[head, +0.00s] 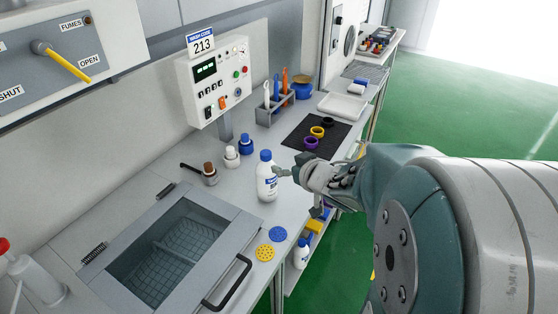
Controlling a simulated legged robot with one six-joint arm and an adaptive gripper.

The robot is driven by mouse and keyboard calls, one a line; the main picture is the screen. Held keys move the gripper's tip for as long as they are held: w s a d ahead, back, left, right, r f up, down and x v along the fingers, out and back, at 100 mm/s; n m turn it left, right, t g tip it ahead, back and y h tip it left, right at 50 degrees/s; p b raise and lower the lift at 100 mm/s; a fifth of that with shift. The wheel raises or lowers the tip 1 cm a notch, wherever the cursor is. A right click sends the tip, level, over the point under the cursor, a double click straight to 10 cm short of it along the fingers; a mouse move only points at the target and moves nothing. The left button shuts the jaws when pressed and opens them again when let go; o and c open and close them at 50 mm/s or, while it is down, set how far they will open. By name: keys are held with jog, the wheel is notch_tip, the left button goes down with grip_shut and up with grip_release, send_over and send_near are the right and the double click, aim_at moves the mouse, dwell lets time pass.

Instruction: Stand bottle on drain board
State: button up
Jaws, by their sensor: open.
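A white bottle (267,188) with a blue cap and a label stands upright on the grey bench, right of the sunken basin. My gripper (283,174) is right beside the bottle's right side, at about the height of its upper body. It is open. I cannot tell whether a finger touches the bottle, and the far finger is partly hidden. A grey ribbed panel (366,72) lies at the far end of the bench and may be the drain board.
The open basin (226,223) with a mesh basket has a black handle at front. Small brown-, white- and blue-topped bottles (231,155) stand behind the bottle. Yellow and blue discs (265,252) lie in front. A black mat (330,146) with rings and a white tray (355,103) lie beyond.

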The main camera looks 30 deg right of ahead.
jog(key=s+r+m+g+h, duration=0.2)
jog(key=s+r+h, duration=0.3)
jog(key=s+a+f+g+y, duration=0.1)
jog(key=s+a+g+y, duration=0.2)
jog(key=s+a, duration=0.9)
jog(key=s+g, duration=0.2)
jog(key=shift+n+g, duration=0.3)
jog(key=shift+g, duration=0.1)
